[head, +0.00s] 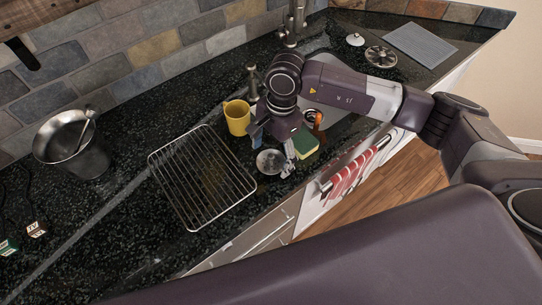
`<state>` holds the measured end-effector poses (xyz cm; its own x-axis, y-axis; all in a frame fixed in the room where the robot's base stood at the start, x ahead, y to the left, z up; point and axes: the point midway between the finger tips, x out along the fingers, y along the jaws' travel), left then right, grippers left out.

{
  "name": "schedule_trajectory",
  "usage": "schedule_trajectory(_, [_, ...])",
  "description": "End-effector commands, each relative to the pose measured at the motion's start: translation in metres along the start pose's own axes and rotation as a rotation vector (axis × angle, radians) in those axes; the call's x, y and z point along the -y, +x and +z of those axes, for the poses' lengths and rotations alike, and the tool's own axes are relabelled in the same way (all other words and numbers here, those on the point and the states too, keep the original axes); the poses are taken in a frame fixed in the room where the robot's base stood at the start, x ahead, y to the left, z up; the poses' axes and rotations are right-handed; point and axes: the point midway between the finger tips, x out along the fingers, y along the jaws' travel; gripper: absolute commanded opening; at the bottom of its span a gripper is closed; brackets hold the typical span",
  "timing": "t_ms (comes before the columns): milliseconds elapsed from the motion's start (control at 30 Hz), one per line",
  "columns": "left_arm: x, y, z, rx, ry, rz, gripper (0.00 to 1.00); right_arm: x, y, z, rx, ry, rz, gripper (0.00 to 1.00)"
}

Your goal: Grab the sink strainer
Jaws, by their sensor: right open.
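A small round silvery piece (270,162), which looks like the sink strainer, lies on the dark speckled counter between the wire rack and the green-and-yellow sponge. My right gripper (273,148) points down over it, with its fingers apart and nothing seen held between them. The gripper and wrist hide part of the area behind the piece, and I cannot tell whether a finger touches it. My left gripper is not in view.
A wire rack (203,178) lies left of the gripper. A yellow mug (237,117) stands close behind it, and a sponge (306,144) lies to its right. A round spoked metal piece (381,57) lies at the back right.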

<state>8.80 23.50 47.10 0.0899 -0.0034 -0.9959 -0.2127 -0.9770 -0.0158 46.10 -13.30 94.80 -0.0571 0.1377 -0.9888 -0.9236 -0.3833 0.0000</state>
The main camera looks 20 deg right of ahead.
Motion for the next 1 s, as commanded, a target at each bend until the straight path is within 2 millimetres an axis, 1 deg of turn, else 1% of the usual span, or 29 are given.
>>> schedule_trajectory(233, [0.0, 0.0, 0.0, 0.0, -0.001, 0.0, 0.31, 0.0, 0.002, 0.0, 0.0, 0.0, -0.001, 0.75])
schedule_trajectory(567, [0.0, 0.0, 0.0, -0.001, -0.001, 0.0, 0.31, 0.0, 0.002, 0.0, 0.0, 0.001, -0.001, 0.39])
schedule_trajectory(733, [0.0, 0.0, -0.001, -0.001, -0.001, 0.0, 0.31, 0.0, 0.002, 0.0, 0.001, 0.001, -0.001, 0.38])
schedule_trajectory(767, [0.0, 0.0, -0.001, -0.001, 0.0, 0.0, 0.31, 0.0, 0.002, 0.0, 0.001, 0.001, -0.001, 0.33])
schedule_trajectory(800, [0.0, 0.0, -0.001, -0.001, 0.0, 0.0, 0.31, 0.0, 0.001, 0.0, 0.0, 0.001, -0.001, 0.18])
schedule_trajectory(833, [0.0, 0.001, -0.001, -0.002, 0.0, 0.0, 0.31, 0.0, 0.001, 0.0, 0.0, 0.001, -0.001, 0.09])
schedule_trajectory(900, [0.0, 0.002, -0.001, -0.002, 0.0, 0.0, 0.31, 0.0, -0.001, 0.001, 0.001, 0.001, -0.001, 0.01])
schedule_trajectory(1000, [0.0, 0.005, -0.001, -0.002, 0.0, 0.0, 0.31, 0.001, -0.008, 0.001, 0.001, 0.001, -0.002, 0.0])
